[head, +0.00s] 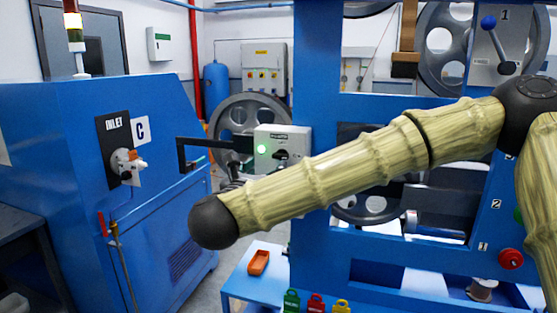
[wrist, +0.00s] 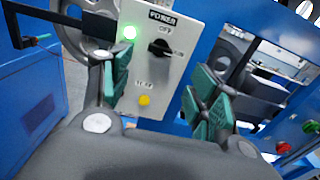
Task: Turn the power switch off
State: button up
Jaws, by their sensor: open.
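The power switch is a black rotary knob (wrist: 158,47) on a light grey panel (wrist: 178,75) marked POWER. Its pointer is turned to the right, towards the ON mark; OFF is written above it. A green lamp (wrist: 129,32) glows to its left. My gripper (wrist: 162,86) is open and empty, with its green-padded fingers spread on either side of the lower panel. The knob shows beyond and between the fingers, with no visible contact. In the head view the panel (head: 300,135) and lit lamp (head: 261,149) show behind my arm, which hides most of my gripper.
A yellow button (wrist: 145,100) sits low on the panel. A black bracket (head: 185,155) juts out left of the panel. Blue frame posts (head: 312,60) and a large wheel (head: 240,110) stand close by.

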aim_at(279, 156)
jog(key=p+x, duration=0.3)
jog(key=x, duration=0.7)
jog(key=shift+w+d, duration=0.1)
jog(key=shift+w, duration=0.25)
jog(key=shift+c, duration=0.4)
jog(key=c, duration=0.9)
